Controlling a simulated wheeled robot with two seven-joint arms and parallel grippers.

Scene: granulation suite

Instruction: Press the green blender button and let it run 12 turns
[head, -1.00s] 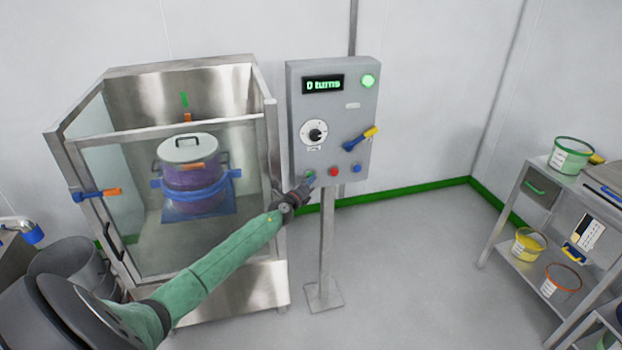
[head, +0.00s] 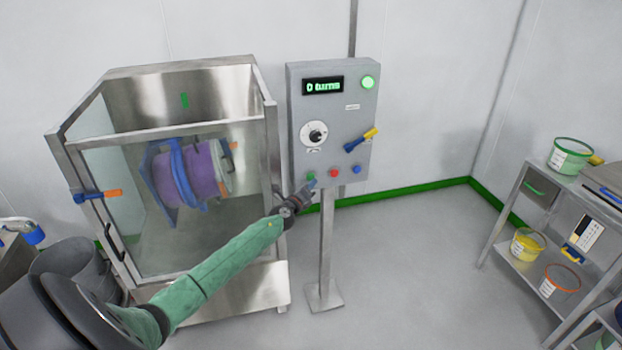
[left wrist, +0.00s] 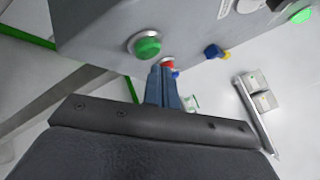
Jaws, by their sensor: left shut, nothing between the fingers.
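The grey control panel (head: 351,103) stands on a post, its display (head: 323,86) reading "0 turns". A round green lamp (head: 368,82) is lit at its upper right. The green button (head: 311,177) is at the lower left; it also shows in the left wrist view (left wrist: 146,46). My left gripper (head: 309,187) is shut and empty, just below and in front of the button. In the left wrist view its fingertips (left wrist: 162,72) appear apart from the button. The purple drum (head: 203,170) in its blue frame lies tipped sideways inside the blender enclosure. My right gripper is out of view.
The clear-walled metal enclosure (head: 273,150) stands left of the panel. A red button (head: 334,173) and a blue button (head: 357,169) sit beside the green one. Shelves with tubs (head: 572,156) stand at the right. The floor between is clear.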

